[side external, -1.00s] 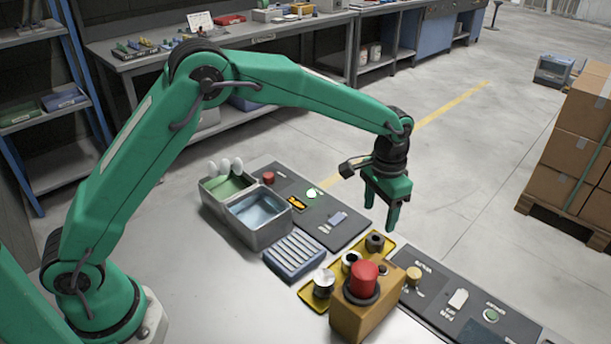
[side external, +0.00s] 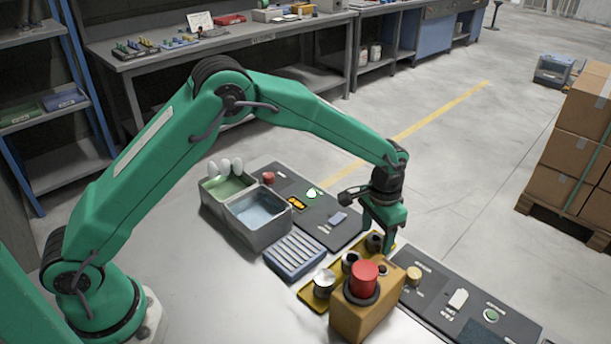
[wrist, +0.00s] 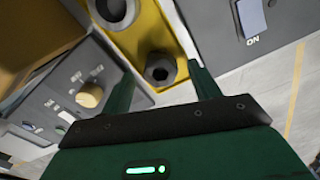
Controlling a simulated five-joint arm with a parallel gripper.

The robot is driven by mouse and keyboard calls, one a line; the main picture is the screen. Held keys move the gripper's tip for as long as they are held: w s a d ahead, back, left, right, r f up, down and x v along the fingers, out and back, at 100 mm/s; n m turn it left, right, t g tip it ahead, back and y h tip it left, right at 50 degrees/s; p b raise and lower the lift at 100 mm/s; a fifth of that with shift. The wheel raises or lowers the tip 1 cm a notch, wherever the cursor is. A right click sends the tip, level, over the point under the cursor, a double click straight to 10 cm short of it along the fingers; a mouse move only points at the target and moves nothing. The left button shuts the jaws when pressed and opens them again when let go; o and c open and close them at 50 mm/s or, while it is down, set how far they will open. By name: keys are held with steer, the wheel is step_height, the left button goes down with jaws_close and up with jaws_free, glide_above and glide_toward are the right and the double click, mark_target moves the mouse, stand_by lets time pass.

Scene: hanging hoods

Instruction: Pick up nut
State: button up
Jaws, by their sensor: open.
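The nut, a dark grey piece with a round hole, sits at the far end of a shallow yellow tray (side external: 311,296). It shows in the side external view (side external: 374,243) and in the wrist view (wrist: 161,71). My gripper (side external: 377,232) is open and low over that end of the tray. In the wrist view my gripper's fingers (wrist: 160,76) stand to the left and right of the nut, with visible gaps. I cannot tell how far down the fingertips reach beside it. The nut is partly hidden by a finger in the side external view.
Metal parts (side external: 323,281) share the tray. A yellow box with a red button (side external: 363,280) stands close in front. A blue slotted block (side external: 295,257) and a grey two-part bin (side external: 262,234) lie to the left. Control panels (side external: 470,305) flank the tray.

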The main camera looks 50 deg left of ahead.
steer(key=shift+f, duration=0.45)
steer(key=c, duration=1.2)
